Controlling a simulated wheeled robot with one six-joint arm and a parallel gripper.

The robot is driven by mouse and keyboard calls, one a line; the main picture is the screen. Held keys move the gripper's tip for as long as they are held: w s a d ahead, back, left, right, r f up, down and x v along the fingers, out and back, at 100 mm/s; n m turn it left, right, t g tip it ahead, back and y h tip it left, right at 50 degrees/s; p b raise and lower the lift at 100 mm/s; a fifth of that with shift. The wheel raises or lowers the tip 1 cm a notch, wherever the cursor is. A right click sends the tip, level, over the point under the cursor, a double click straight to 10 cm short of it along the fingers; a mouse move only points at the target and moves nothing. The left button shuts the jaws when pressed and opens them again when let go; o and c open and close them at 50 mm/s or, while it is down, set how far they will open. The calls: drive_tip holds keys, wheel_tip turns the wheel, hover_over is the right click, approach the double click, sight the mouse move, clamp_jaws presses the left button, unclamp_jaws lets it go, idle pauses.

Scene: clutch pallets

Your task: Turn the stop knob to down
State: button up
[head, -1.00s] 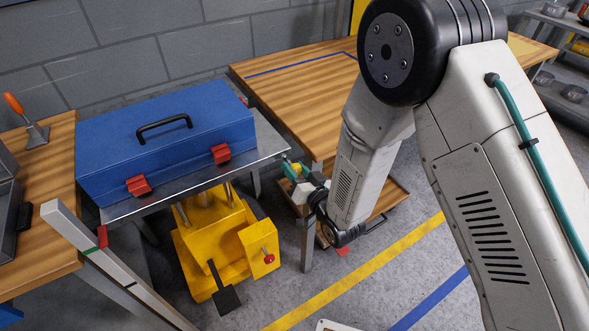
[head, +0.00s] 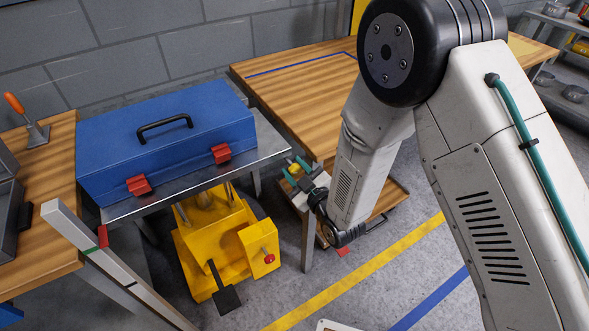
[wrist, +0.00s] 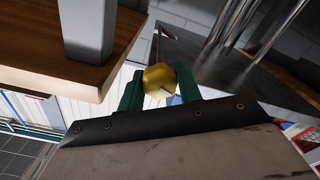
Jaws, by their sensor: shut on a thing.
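A round yellow knob (wrist: 159,79) with a small mark on its face sits between the two green fingers of my gripper (wrist: 160,90) in the wrist view. My gripper is shut on it, one finger on each side. In the head view, my gripper (head: 295,171) is just right of the metal lift table's right end, and the yellow knob (head: 295,169) shows small between the fingers. What the knob is mounted on is mostly hidden, and I cannot read which way its mark points.
A blue toolbox (head: 170,140) lies on the metal table top (head: 262,158). A wooden bench (head: 300,80) stands behind my gripper. Floor at front right is clear.

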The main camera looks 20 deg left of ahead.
drive_tip(key=shift+d+f+n, duration=0.1)
drive_tip(key=shift+n, duration=1.9)
drive_tip(key=o, duration=1)
drive_tip(key=shift+s, duration=0.1)
drive_tip(key=v, duration=0.7)
drive_tip(key=shift+s+d, duration=0.2)
drive_tip(key=shift+d, duration=0.05)
